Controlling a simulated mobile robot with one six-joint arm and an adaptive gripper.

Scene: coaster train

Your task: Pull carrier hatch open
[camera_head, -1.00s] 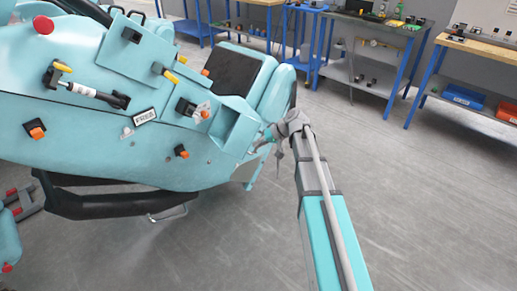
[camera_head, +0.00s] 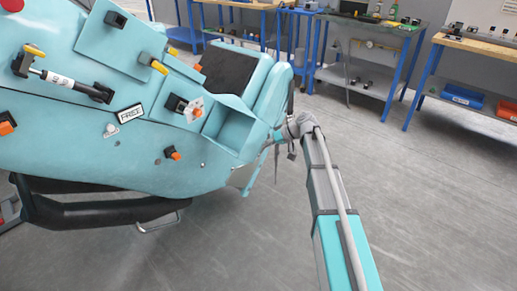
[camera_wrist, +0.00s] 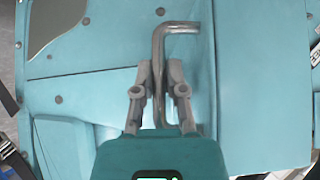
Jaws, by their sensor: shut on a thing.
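The teal carrier (camera_head: 100,150) fills the left of the head view. My gripper (camera_wrist: 160,75) shows in the wrist view, shut on a bent metal handle (camera_wrist: 181,28) that passes between its fingers. Teal panels with seams and round fasteners lie behind the handle. A thin teal panel (camera_head: 257,169) hangs edge-on below the carrier's right end in the head view, beside my wrist. It may be the hatch; how far it stands open I cannot tell. In the head view my fingers are hard to make out beside the carrier's end.
Blue-framed workbenches (camera_head: 375,50) stand along the back wall, with a blue bin (camera_head: 463,96) and a red bin (camera_head: 508,109) on a lower shelf at right. A black bumper (camera_head: 95,210) runs under the carrier. The grey floor at right is clear.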

